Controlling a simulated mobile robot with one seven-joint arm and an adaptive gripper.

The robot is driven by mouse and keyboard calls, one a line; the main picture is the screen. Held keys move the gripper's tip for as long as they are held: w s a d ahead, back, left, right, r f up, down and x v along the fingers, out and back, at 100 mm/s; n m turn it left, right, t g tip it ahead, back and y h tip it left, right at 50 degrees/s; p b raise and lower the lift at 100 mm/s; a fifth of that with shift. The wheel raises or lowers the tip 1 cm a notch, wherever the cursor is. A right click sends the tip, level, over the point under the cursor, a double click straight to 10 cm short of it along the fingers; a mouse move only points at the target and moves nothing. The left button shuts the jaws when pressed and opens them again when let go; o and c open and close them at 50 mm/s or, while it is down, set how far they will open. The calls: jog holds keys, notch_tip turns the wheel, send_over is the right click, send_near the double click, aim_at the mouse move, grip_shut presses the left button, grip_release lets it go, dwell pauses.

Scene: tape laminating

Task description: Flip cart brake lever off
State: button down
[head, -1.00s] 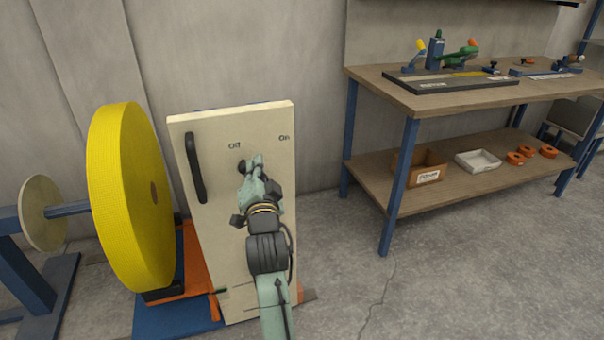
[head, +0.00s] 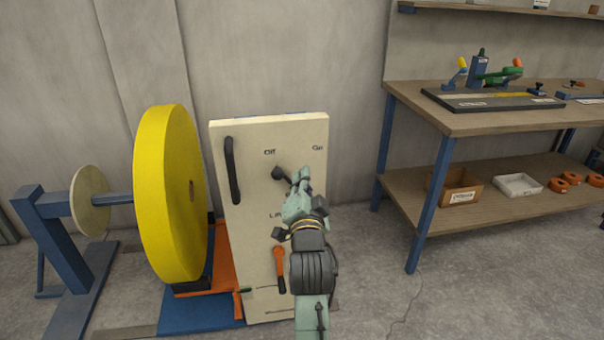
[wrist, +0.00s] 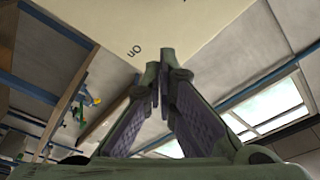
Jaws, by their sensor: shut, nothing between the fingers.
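The cart panel (head: 250,240) is a cream upright board with "Off" (head: 270,153) at the upper middle and "On" (head: 317,148) at the upper right. A small black lever (head: 279,174) shows just below "Off". Its stem runs down and right toward my gripper (head: 300,176), which hides the rest. My gripper is shut and empty, its tips close to the lever; I cannot tell whether they touch. In the wrist view the gripper (wrist: 160,65) tips meet in front of the panel (wrist: 205,30), with "On" upside down beside them.
A black grab handle (head: 232,170) is on the panel's left. An orange-handled lever (head: 280,262) sits lower, left of my arm. A yellow tape roll (head: 165,200) stands left. A workbench (head: 470,118) stands right, with clear floor before it.

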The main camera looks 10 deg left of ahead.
jog(key=b+v, duration=0.1)
jog(key=v, duration=0.4)
jog(key=shift+s+f, duration=0.1)
jog(key=shift+s, duration=0.2)
